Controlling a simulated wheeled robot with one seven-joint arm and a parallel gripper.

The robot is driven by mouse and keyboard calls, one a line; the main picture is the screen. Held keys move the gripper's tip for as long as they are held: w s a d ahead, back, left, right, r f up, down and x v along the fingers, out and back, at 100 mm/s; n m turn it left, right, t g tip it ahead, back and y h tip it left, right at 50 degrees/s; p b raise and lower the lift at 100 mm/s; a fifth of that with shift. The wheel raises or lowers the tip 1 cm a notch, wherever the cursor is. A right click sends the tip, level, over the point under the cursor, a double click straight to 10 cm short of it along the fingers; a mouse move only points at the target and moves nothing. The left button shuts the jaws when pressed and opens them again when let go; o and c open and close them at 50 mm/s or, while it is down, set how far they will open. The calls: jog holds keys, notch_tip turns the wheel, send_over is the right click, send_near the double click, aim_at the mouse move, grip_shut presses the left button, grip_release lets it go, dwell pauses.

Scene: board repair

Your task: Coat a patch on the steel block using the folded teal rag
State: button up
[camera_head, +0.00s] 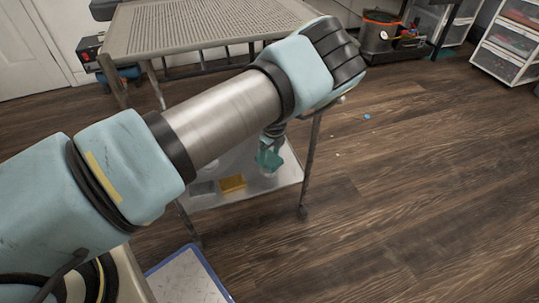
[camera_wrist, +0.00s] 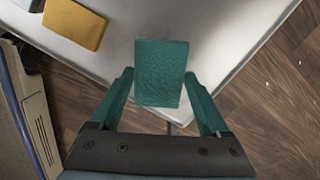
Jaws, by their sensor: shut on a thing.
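The folded teal rag (camera_wrist: 160,72) is a flat rectangular pad between the two teal fingers of my gripper (camera_wrist: 160,80) in the wrist view. My gripper is shut on it. In the head view the rag (camera_head: 268,161) shows beyond my arm, above the pale lower shelf. A grey block (camera_head: 203,188), which looks like the steel block, lies on that shelf to the left of the rag. In the wrist view only part of a dark grey block (camera_wrist: 30,4) shows at the top left corner. The rag is apart from it.
A yellow-orange block (camera_head: 232,184) lies beside the grey block, and shows in the wrist view (camera_wrist: 74,24) too. The pale shelf (camera_head: 284,175) has bare surface and an open edge over the wood floor. A perforated tabletop (camera_head: 200,27) stands above and behind. My arm hides part of the shelf.

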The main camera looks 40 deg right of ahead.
aim_at(269, 158)
jog(key=shift+f, duration=0.6)
dwell(1.9)
jog(key=shift+r, duration=0.1)
notch_tip(269, 158, up, 7)
jog(key=p, duration=0.6)
jog(key=shift+a, duration=0.1)
dwell(0.4)
